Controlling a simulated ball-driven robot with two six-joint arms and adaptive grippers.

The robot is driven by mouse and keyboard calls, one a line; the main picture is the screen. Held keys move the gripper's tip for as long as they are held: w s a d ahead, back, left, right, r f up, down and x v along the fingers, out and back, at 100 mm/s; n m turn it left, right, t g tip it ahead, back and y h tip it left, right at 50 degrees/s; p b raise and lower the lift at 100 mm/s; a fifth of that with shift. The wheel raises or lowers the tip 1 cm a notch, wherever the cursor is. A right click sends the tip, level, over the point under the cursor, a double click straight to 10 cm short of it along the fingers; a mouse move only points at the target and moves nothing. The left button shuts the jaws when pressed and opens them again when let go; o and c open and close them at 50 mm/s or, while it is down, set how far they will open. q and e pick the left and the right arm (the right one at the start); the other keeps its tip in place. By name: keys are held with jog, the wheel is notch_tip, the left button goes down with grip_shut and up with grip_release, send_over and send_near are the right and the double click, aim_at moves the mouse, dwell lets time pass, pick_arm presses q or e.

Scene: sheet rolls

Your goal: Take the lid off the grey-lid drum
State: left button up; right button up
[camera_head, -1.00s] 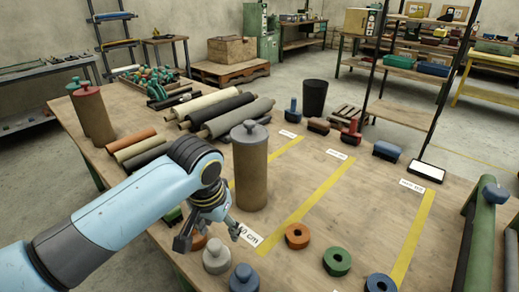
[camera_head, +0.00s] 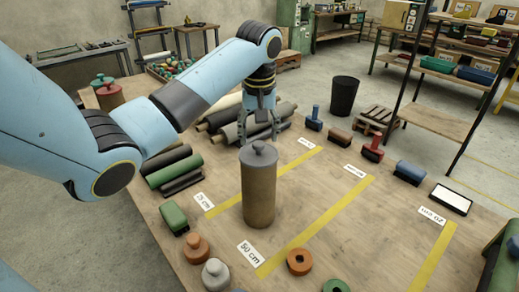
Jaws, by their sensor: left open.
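The grey-lid drum (camera_head: 259,195) is a tall brown cylinder standing upright on the wooden table. Its grey lid (camera_head: 246,157) with a small knob is on top. My left gripper (camera_head: 259,141) points down, open and empty, with its fingers apart just above or behind the knob in the picture. I cannot tell the exact gap between the fingers and the lid. My right gripper is not in view.
A red-lid drum (camera_head: 110,97) and a green-lid drum stand at the table's far left. Dark and pale rolls lie behind the drum. Small pieces, an orange ring (camera_head: 299,262) and a grey knobbed piece (camera_head: 215,273), lie in front. Yellow strips mark fairly clear table to the right.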

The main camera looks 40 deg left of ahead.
aim_at(259, 143)
pick_arm(q)
jog(key=f, duration=0.3)
jog(key=shift+w+a+f+p, duration=0.15)
jog(key=shift+a+f+p, duration=0.15)
jog(key=shift+p, duration=0.1)
jog(key=shift+f, duration=0.2)
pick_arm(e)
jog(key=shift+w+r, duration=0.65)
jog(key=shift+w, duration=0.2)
pick_arm(q)
jog(key=c, duration=0.4)
grip_shut()
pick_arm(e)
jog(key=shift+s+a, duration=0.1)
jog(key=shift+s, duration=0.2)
